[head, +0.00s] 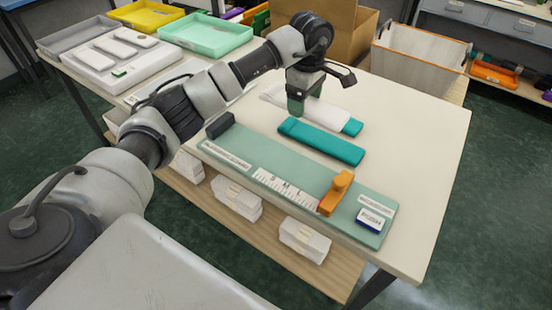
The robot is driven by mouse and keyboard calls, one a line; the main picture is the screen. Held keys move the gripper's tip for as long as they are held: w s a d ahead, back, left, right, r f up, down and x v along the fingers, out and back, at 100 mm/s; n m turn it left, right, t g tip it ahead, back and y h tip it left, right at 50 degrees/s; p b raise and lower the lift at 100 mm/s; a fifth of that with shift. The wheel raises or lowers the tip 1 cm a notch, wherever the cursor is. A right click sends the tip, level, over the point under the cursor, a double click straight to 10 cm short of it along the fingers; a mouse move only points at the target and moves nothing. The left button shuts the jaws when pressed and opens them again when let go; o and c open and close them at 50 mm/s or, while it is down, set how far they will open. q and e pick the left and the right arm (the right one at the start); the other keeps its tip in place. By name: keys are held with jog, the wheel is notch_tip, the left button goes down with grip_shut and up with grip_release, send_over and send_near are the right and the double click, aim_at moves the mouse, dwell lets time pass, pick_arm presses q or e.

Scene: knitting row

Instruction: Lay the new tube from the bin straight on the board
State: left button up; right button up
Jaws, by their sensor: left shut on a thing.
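My left gripper (304,97) points down over the table and is shut on a long white piece with a teal end (335,117), apparently the tube. Its fingers hide the piece's middle, and I cannot tell whether it touches the table. A flat teal piece (321,142) lies nearer, roughly parallel to it. The pale green board (240,152) lies in front, with a white ruler strip (285,187), a dark block (219,125) at its left end and an orange slider (335,194) towards the right. My right gripper is out of view.
A pale bin (420,62) stands at the back right beside a cardboard box (325,30). Yellow (146,15) and mint (205,36) trays and a white tray (113,58) stand at the left. White bundles (236,198) lie on the lower shelf. The tabletop's right side is clear.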

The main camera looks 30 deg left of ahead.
pick_arm(q)
jog(key=f+b, duration=0.1)
jog(key=w+f+b, duration=0.1)
jog(key=f, duration=0.1)
jog(key=shift+f, duration=0.3)
jog(key=p, duration=0.2)
send_over(260, 151)
notch_tip(260, 151, down, 7)
jog(key=shift+d+r, duration=0.1)
notch_tip(260, 151, down, 4)
jog(key=shift+r+p, duration=0.2)
jog(key=shift+p, duration=0.35)
jog(key=shift+f, duration=0.25)
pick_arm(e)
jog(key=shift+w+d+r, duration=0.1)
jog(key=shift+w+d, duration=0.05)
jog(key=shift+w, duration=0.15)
pick_arm(q)
jog(key=shift+f, duration=0.1)
jog(key=o, duration=0.9)
